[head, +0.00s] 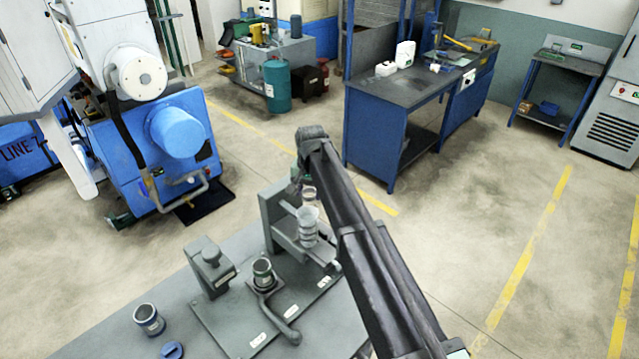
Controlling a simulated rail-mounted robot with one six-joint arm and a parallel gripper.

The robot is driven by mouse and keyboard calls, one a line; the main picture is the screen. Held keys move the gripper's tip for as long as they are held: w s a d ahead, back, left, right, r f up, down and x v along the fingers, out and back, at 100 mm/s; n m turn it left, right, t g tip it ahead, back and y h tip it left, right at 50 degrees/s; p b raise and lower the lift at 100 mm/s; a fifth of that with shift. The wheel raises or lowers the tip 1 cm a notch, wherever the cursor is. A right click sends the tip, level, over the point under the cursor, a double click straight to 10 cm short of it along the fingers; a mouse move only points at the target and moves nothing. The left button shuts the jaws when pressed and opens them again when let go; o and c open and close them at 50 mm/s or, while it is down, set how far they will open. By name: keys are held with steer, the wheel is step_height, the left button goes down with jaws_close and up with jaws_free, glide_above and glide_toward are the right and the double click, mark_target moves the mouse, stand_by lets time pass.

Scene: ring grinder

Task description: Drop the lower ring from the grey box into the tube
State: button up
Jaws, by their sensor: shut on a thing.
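My gripper (300,180) is at the far end of my dark arm, small and partly hidden by it. It is shut on a small pale ring (309,193), just above a clear upright tube (308,222). I cannot tell whether the ring touches the tube's top. The tube stands against a grey upright bracket (272,222) on the bench.
A dark cylindrical holder (263,272) with a curved handle (285,325) sits between block and tube. A metal cup (149,319) and a blue round piece (172,350) lie at the bench's front left. A blue machine (165,150) stands behind. Open floor lies right of the arm.

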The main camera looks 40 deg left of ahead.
steer(key=f+b, duration=0.3)
steer(key=s+f+b, duration=0.1)
steer(key=f+b, duration=0.1)
steer(key=shift+f, duration=0.2)
steer(key=shift+f+b, duration=0.1)
steer(key=shift+b, duration=0.25)
stand_by(1.1)
steer(key=o, duration=1)
steer(key=shift+o, duration=0.5)
steer(key=o, duration=0.3)
